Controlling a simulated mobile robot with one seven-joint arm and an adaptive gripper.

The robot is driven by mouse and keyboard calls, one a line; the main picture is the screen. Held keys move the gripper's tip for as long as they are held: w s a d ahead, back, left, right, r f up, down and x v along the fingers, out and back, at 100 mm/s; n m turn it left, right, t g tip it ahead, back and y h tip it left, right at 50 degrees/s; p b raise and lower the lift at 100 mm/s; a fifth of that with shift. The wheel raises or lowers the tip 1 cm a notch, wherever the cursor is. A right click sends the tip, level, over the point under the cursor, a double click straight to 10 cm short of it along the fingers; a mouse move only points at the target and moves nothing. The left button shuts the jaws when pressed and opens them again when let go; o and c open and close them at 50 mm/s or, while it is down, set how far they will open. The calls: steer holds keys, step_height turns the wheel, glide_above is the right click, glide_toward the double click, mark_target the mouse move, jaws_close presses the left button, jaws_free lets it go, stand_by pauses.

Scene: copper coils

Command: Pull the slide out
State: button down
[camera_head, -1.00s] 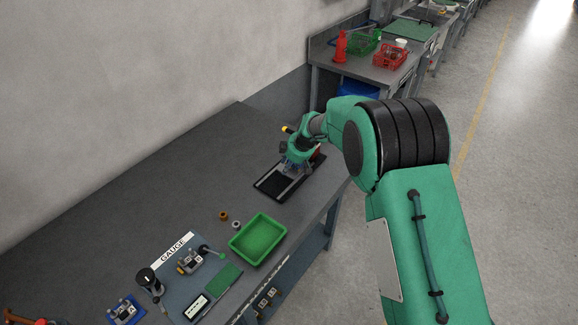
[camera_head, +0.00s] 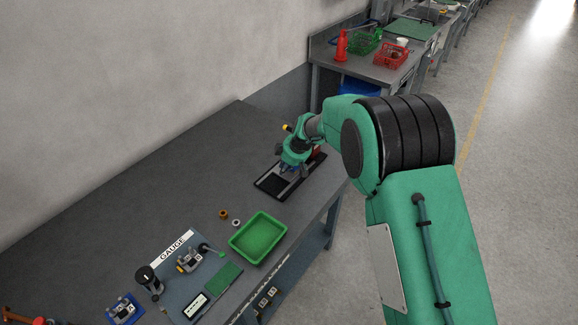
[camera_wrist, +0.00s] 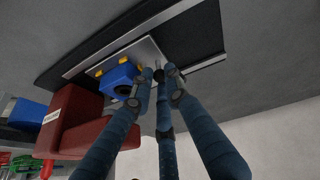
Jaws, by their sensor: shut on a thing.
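The slide is a pale metal plate (camera_wrist: 140,55) on a black-bedded track with metal rails (camera_wrist: 190,30) in the wrist view. A blue block (camera_wrist: 120,80) with yellow pieces sits on the plate. A small dark knob (camera_wrist: 173,72) shows at the plate's edge. My gripper (camera_wrist: 163,76) has its blue-grey fingertips closed together around this knob; the exact contact is partly hidden. In the head view, my gripper (camera_head: 290,168) is over the track (camera_head: 268,187) and hides much of the slide.
A red block (camera_wrist: 80,125) stands close beside the track in the wrist view. In the head view, a green tray (camera_head: 258,238), small rings (camera_head: 224,214) and a gauge board (camera_head: 195,270) lie nearer on the bench. The bench left of the track is clear.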

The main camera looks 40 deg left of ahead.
steer(key=s+b, duration=0.2)
steer(key=s, duration=0.7)
steer(key=shift+s+a+r, duration=0.1)
steer(key=shift+a, duration=0.05)
steer(key=c, duration=1.7)
jaws_free()
steer(key=shift+s, duration=0.2)
steer(key=shift+w, duration=0.2)
steer(key=shift+r, duration=0.1)
steer(key=v, duration=1.1)
steer(key=shift+d+r, duration=0.25)
steer(key=shift+d, duration=0.05)
